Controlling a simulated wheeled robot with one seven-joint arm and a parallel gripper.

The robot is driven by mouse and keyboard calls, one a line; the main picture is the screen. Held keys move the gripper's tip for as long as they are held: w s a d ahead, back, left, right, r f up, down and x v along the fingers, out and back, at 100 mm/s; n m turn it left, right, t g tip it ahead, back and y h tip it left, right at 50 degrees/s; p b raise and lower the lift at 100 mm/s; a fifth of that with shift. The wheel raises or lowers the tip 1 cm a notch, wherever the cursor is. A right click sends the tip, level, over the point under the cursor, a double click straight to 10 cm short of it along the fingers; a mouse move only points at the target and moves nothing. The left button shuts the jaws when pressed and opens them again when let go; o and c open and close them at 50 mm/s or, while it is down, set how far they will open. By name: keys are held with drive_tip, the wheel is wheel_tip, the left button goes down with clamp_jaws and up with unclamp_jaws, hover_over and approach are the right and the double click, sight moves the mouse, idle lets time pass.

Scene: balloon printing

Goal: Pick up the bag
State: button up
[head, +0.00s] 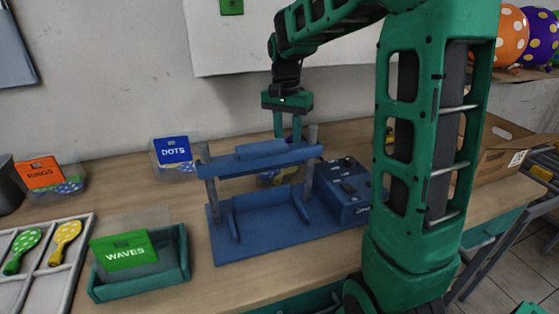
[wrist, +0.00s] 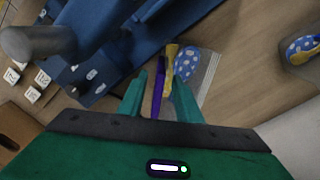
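In the head view my gripper (head: 288,132) points down behind the press's top bar, which hides the fingertips. I cannot tell whether the fingers touch the bag.
The blue press (head: 270,220) stands in front of my gripper. Other bags are labelled DOTS (head: 173,151), RINGS (head: 40,174) and WAVES (head: 124,251), the last in a green tray (head: 140,287). A cardboard box (head: 500,158) stands at the right.

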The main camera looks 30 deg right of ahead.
drive_tip(key=shift+c, duration=0.3)
clamp_jaws()
